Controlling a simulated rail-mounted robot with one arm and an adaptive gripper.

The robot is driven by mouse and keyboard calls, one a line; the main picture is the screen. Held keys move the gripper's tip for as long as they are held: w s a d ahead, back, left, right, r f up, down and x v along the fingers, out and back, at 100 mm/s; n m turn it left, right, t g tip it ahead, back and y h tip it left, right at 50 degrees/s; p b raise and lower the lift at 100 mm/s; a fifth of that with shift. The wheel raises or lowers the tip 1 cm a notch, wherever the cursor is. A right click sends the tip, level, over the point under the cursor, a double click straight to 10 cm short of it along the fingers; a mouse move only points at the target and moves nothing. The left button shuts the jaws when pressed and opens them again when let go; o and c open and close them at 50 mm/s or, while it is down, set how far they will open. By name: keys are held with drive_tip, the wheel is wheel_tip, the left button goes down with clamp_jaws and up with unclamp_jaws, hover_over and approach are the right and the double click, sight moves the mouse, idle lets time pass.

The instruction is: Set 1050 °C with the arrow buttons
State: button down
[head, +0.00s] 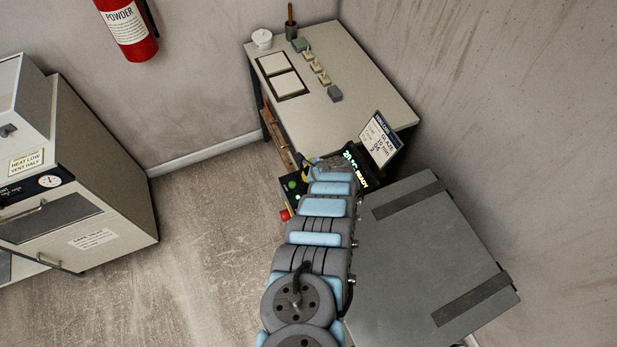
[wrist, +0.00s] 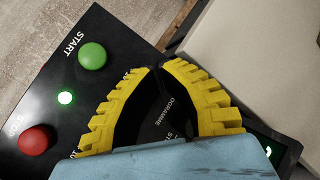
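The black control panel (wrist: 40,75) carries a green START button (wrist: 92,56), a red STOP button (wrist: 33,139) and a lit green lamp (wrist: 65,98). In the head view its display (head: 354,168) reads what looks like "20 °C" and "READY". My gripper (wrist: 161,67) is over the panel, its yellow fingertips almost meeting, with nothing between them. Part of the word "PROGRAMME" shows between the fingers. I cannot make out the arrow buttons; my fingers and wrist cover that part of the panel. Whether the tips touch the panel is unclear.
A grey lidded box (head: 425,260) is at right. A worktable (head: 350,80) with small pieces stands behind. A pale oven (head: 95,190) is at left, with open floor (head: 210,230) between.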

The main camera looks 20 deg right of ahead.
drive_tip(key=shift+f+b, duration=0.4)
drive_tip(key=shift+f, duration=0.05)
idle(0.7)
drive_tip(key=shift+r, duration=0.1)
drive_tip(key=shift+r+p, duration=0.8)
drive_tip(key=shift+p, duration=0.1)
wheel_tip(320, 180, up, 5)
drive_tip(key=p, duration=0.5)
idle(0.4)
idle(1.6)
